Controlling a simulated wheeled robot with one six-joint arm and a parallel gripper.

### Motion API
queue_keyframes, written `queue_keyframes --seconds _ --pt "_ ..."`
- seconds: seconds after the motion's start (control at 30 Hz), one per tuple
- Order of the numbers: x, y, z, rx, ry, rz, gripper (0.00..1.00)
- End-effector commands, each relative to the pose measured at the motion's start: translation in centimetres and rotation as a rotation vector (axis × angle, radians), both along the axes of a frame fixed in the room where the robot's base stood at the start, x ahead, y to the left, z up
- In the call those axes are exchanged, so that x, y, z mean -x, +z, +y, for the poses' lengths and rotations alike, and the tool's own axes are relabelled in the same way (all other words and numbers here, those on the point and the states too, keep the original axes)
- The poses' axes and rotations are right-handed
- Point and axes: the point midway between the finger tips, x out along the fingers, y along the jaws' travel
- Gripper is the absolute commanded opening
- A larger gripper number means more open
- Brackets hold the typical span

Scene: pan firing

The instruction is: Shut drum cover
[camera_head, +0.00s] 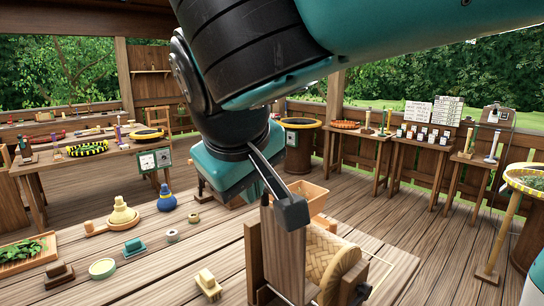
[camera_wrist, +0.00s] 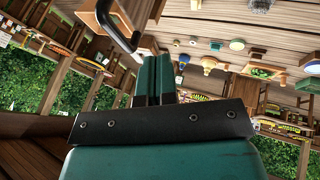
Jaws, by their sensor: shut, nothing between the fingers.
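A woven, drum-like basket (camera_head: 328,256) sits at the front of the wooden table, partly hidden behind an upright wooden board (camera_head: 256,258). I cannot tell for certain which piece is the drum cover. A dark bent bar (camera_head: 290,212) stands in front of the board in the head view. In the wrist view a black curved handle (camera_wrist: 121,26) lies beside brown wood (camera_wrist: 143,10), above and left of my fingertips. My gripper (camera_wrist: 156,60) is shut and empty, apart from the handle in that picture. In the head view my arm hangs over the drum and my fingertips are not clear.
An orange-brown box (camera_head: 312,196) stands behind the drum. The floor to the right is mostly open.

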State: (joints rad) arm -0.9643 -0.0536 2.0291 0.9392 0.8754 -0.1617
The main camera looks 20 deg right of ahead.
Motion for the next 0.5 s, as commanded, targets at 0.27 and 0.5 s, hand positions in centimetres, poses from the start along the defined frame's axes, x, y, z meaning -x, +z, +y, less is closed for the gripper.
queue_keyframes --seconds 0.27,0.5 --pt "0.5 3.4 0.7 0.022 -0.084 -0.06 0.0" --pt "-1.5 -0.1 -0.8 0.026 -0.09 -0.06 0.0"
